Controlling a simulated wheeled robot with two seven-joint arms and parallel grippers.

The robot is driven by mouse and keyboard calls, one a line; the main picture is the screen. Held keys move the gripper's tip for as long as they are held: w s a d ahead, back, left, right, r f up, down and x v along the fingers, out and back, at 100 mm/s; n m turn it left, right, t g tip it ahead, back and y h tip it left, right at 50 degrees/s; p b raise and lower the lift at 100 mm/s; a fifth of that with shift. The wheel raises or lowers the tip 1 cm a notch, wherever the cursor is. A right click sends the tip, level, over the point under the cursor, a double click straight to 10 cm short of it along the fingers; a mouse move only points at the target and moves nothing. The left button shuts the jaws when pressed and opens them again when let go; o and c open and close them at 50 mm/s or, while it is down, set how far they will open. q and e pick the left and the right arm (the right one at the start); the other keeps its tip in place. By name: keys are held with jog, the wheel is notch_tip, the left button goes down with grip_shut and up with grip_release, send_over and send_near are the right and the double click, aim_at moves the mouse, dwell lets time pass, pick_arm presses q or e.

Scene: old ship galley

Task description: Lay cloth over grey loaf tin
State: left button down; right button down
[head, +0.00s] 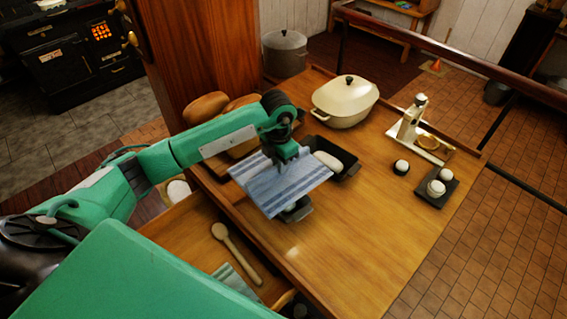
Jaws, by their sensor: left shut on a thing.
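My left gripper (284,160) is shut on a blue and white striped cloth (270,187). It holds the cloth spread out above the wooden worktop. A dark grey loaf tin (348,172) with a pale lump of dough (328,161) in it stands just right of the gripper. The cloth's right edge overlaps this tin's near left side in the picture; I cannot tell if they touch. A second dark tin (302,214) shows partly from under the cloth's near edge, the rest hidden. My right gripper is not in view.
A cream lidded pot (345,101) stands behind the tins. A scale (411,122), a dark tray (436,192) with white pieces and brown loaves (205,107) stand around. An open drawer holds a wooden spoon (236,252) and a striped cloth (234,283). The worktop's front right is clear.

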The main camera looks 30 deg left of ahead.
aim_at(280, 176)
pick_arm(q)
jog(key=shift+f, duration=0.4)
jog(key=shift+f+b, duration=0.3)
jog(key=shift+f, duration=0.05)
notch_tip(280, 176, down, 2)
jog(key=shift+d+f+b, duration=0.1)
jog(key=shift+f+b, duration=0.15)
jog(key=shift+b, duration=0.35)
jog(key=shift+f+b, duration=0.65)
jog(key=shift+f, duration=0.25)
jog(key=shift+f+b, duration=0.55)
jog(key=shift+f, duration=0.15)
jog(key=shift+f+b, duration=0.35)
jog(key=shift+b, duration=0.3)
